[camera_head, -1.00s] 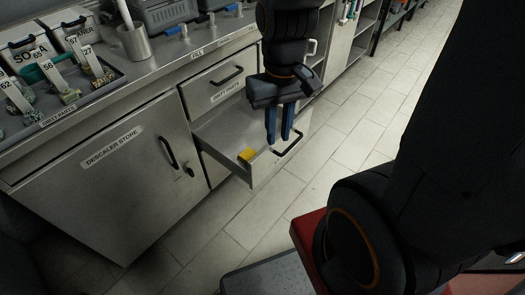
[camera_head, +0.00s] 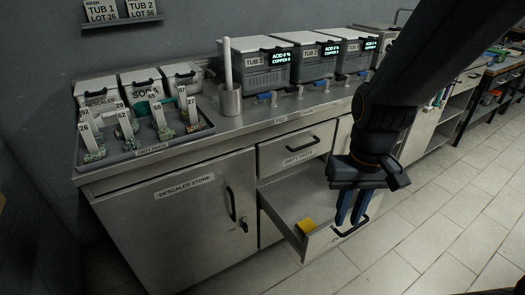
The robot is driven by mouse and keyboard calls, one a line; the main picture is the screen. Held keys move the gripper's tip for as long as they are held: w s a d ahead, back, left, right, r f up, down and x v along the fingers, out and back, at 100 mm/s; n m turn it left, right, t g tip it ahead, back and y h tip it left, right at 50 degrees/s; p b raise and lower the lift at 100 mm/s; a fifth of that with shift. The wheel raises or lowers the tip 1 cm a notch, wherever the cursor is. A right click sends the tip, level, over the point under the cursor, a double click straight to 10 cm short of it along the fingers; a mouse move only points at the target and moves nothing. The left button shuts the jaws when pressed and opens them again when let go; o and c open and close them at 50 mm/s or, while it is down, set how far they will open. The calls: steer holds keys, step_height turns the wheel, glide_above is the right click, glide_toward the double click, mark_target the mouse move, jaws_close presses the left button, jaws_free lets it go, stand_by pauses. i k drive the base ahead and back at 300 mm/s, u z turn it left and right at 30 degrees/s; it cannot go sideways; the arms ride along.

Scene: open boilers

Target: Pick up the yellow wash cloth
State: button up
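The yellow wash cloth (camera_head: 306,225) is a small yellow piece inside the pulled-out lower drawer (camera_head: 281,215), near the drawer's front. My gripper (camera_head: 349,221) points down with two blue fingers, close to the drawer front and handle, to the right of the cloth. The fingers are apart with a gap between them and nothing shows in the gap. The cloth is apart from the fingers in the picture. How high the fingertips are relative to the drawer rim is hard to tell.
A closed drawer (camera_head: 299,147) sits above the open one. The descaler store door (camera_head: 187,224) is at left. The counter holds a parts tray (camera_head: 148,155), a metal cup (camera_head: 231,101) and several grey tubs (camera_head: 262,70). Tiled floor (camera_head: 432,222) is clear at right.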

mark_target(306, 225)
steer(key=z, duration=1.7)
steer(key=i, duration=0.5)
steer(key=u, duration=2.1)
